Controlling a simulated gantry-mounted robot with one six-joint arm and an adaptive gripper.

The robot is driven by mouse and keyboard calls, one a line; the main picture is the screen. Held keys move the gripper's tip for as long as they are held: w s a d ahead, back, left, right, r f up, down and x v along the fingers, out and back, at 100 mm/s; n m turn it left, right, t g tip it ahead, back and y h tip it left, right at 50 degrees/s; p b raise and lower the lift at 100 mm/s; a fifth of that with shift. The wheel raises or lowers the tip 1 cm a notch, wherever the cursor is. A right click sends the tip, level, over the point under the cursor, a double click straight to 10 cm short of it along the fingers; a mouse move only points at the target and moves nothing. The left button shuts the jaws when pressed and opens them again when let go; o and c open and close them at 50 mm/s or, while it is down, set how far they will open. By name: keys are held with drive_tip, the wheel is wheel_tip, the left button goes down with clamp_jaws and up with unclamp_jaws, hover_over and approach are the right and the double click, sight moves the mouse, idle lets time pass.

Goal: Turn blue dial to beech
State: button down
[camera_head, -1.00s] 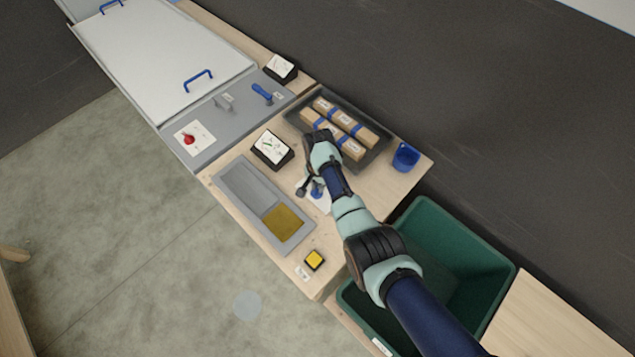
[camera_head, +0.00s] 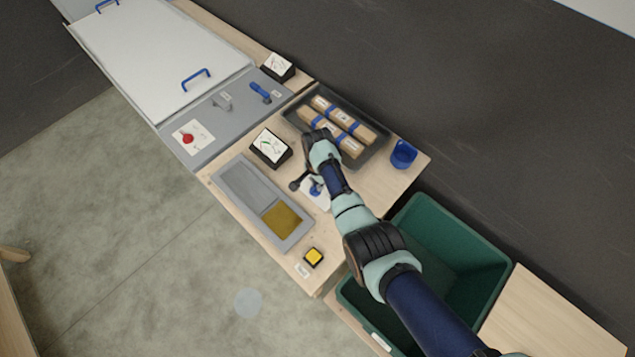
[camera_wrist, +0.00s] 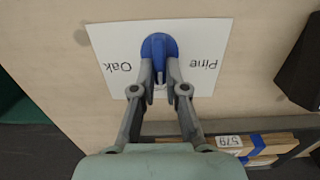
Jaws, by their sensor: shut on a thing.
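The blue dial (camera_wrist: 158,46) sits on a white card (camera_wrist: 205,32) in the wrist view. The card reads "Oak" on the left and "Pine" on the right, upside down or tilted in this view; no "beech" label shows. My gripper (camera_wrist: 158,74) is shut on the dial's pointer, which lies between its fingertips and points down the picture. In the head view the dial (camera_head: 316,188) shows as a small blue patch beside my gripper (camera_head: 305,184), partly hidden by my arm.
A dark tray (camera_head: 378,158) with strapped wooden bundles lies just beyond. A tilted display (camera_head: 271,146), a grey recessed tray (camera_head: 238,183), a yellow button (camera_head: 314,257) and a blue cup (camera_head: 404,154) are around it. A green bin (camera_head: 497,248) stands at the right.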

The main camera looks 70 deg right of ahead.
drive_tip(key=c, duration=1.2)
unclamp_jaws()
drive_tip(key=shift+r, duration=0.1)
wheel_tip(320, 180, up, 12)
